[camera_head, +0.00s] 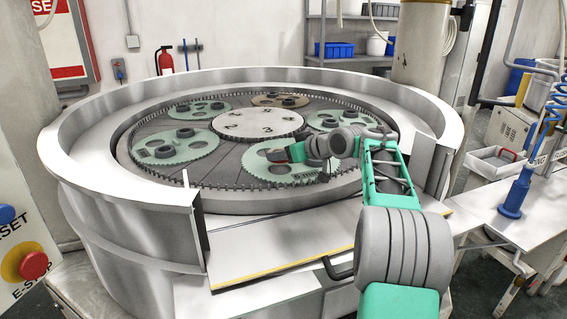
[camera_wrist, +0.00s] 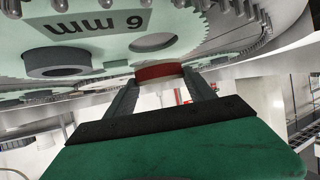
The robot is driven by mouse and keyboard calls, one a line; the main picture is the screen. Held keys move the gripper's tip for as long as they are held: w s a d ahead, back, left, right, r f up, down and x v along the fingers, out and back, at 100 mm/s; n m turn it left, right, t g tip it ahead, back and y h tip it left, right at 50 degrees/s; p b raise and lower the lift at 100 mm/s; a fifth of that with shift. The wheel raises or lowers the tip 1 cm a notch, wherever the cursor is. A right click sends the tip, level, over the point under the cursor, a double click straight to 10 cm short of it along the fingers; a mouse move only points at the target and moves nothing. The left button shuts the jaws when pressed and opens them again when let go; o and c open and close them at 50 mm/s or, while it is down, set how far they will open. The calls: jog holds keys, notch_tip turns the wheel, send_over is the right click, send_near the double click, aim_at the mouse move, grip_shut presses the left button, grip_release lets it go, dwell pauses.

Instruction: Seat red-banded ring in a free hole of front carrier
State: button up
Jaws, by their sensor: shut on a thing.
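The red-banded ring (camera_wrist: 160,72) is between the two fingers of my gripper (camera_wrist: 163,88) in the wrist view. In the head view my gripper (camera_head: 290,154) is low over the front carrier (camera_head: 259,169), a pale green toothed disc, with a bit of red showing at its tip. I cannot tell whether the held ring touches the carrier.
Other carriers (camera_head: 205,148) with dark rings lie around the numbered centre plate (camera_head: 258,124). A high metal rim (camera_head: 75,150) surrounds the machine, with a gap at the front where my arm reaches in. A side table (camera_head: 500,205) stands at right.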

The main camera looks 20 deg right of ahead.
aim_at(283, 162)
notch_tip(283, 162, down, 3)
jog(key=shift+w+a+f, duration=0.1)
jog(key=shift+a+f, duration=0.05)
jog(key=shift+f, duration=0.05)
jog(key=o, duration=1.8)
jog(key=b+v, duration=0.1)
jog(key=v, duration=1.1)
